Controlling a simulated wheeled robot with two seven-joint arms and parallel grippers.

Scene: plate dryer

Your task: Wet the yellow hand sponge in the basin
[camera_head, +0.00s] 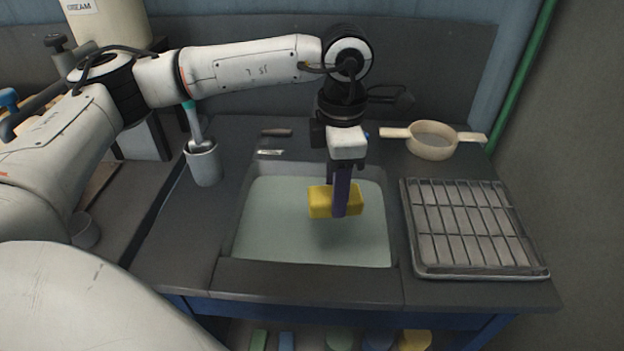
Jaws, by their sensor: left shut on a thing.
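The yellow hand sponge (320,203) is a yellow block at the right of the middle of the basin. My left gripper (341,208) points down and is shut on the sponge, with a purple finger across its near face. The basin (230,240) is a dark rectangular sink set in the counter, filled with pale greenish water (280,235). The sponge shows over the water with a faint shadow below it. I cannot tell whether its underside touches the water. My right gripper is not in view.
A metal drying rack (470,228) lies right of the basin. A beige two-handled strainer (432,142) sits behind it. A grey cup with a brush (203,162) stands left of the basin. Small items lie behind the basin. The basin's front rim (310,282) is clear.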

